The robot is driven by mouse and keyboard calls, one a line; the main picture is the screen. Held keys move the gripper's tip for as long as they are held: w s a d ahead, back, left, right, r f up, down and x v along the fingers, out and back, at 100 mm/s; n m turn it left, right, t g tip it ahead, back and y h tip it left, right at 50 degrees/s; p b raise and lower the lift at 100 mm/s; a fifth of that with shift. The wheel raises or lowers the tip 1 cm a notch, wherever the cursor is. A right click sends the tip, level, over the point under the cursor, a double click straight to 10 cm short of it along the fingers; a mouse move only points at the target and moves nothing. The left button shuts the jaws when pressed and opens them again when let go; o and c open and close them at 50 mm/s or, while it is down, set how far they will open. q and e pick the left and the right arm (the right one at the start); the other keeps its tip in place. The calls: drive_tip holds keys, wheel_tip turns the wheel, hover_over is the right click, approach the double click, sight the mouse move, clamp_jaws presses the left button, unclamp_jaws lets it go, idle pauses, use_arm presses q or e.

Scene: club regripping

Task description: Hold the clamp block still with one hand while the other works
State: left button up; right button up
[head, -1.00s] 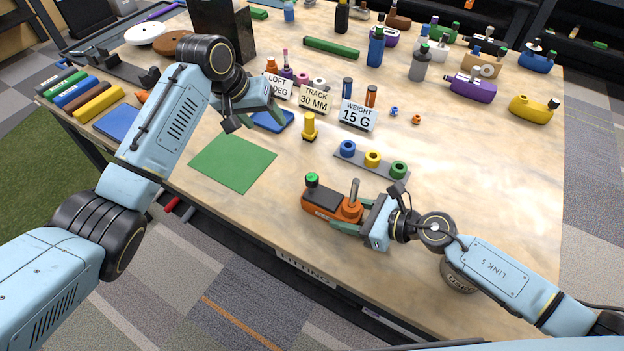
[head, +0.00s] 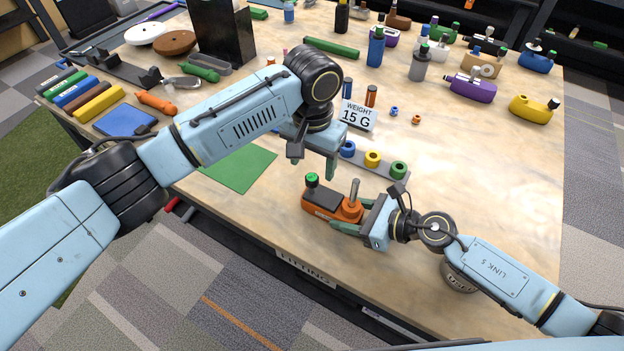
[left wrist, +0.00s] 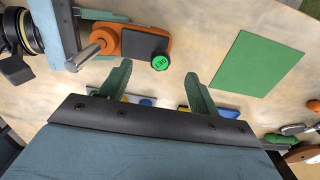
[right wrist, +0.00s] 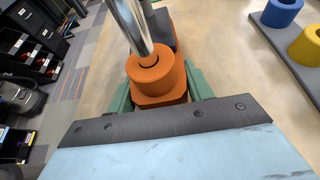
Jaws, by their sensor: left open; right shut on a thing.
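The orange clamp block (head: 332,204) lies on the table, with a dark top, a green knob (head: 312,180) and a metal rod (head: 354,190) standing from its right end. My right gripper (head: 357,222) is shut on its rod end; the orange collar (right wrist: 156,74) shows between the green fingers in the right wrist view. My left gripper (head: 322,158) is open and empty above the table, behind the block. In the left wrist view the block (left wrist: 146,43) lies beyond the open fingers (left wrist: 158,85).
A grey strip (head: 385,172) with blue, yellow and green rings lies behind the block, partly hidden by my left gripper. A green mat (head: 240,168) lies left of the block. A WEIGHT 15 G card (head: 357,116) stands behind. Table front edge is close.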

sight(312, 177)
use_arm(q)
drive_tip(key=shift+f, duration=3.15)
drive_tip(key=c, duration=1.1)
drive_tip(key=n, duration=0.9)
drive_tip(key=shift+n, duration=0.3)
drive_tip(key=n, duration=1)
